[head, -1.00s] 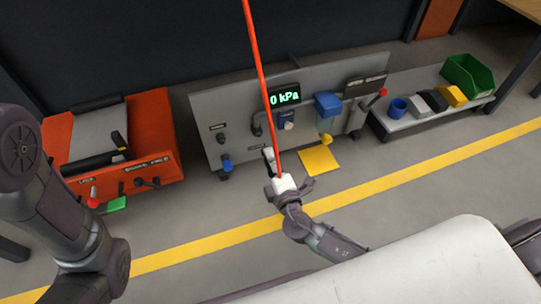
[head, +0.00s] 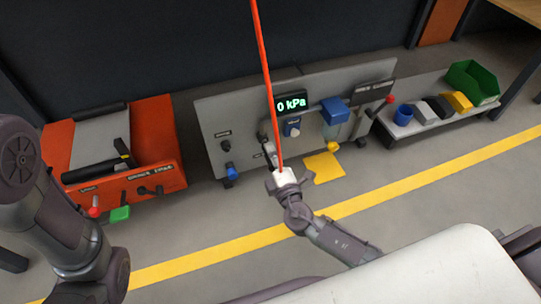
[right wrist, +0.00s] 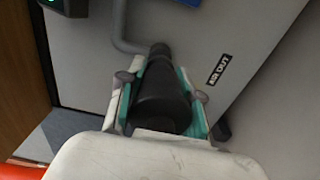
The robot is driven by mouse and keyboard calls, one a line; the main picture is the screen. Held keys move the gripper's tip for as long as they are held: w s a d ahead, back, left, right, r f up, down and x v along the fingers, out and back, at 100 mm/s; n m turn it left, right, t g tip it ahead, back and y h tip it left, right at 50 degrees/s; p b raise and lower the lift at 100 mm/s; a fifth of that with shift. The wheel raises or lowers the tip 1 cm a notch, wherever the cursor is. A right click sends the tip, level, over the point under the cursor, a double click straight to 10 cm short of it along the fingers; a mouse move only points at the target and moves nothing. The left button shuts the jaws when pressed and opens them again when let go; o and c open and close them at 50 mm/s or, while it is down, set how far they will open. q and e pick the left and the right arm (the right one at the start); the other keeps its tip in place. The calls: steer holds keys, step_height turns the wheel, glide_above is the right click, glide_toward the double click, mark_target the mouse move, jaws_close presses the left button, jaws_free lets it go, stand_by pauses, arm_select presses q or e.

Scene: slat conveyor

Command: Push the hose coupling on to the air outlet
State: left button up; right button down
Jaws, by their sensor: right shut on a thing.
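The hose coupling (right wrist: 160,100) is a black, tapered cylinder in the right wrist view. My right gripper (head: 270,157) is shut on it, with a teal-lined finger on each side. The coupling's narrow far end points at the panel. The air outlet's bent grey pipe (right wrist: 120,32) meets the outline of that end; I cannot tell whether they are joined. The "AIR OUT" label (right wrist: 218,70) is to the right. In the head view, the red hose (head: 262,60) rises from my right gripper. My left arm shows at the left edge, but its gripper is out of frame.
The grey panel (head: 212,118) carries a display (head: 291,104) reading 0 kPa and a blue unit (head: 335,110). An orange machine (head: 160,130) stands left. A low bench (head: 400,130) with bins stands right. Floor in front is free.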

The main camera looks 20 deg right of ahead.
steer(key=shift+w+b, duration=0.3)
steer(key=shift+w, duration=0.5)
stand_by(0.4)
steer(key=c, duration=0.7)
jaws_free()
steer(key=shift+s, duration=0.1)
steer(key=s, duration=0.7)
steer(key=shift+s, duration=0.15)
steer(key=shift+s+d, duration=0.1)
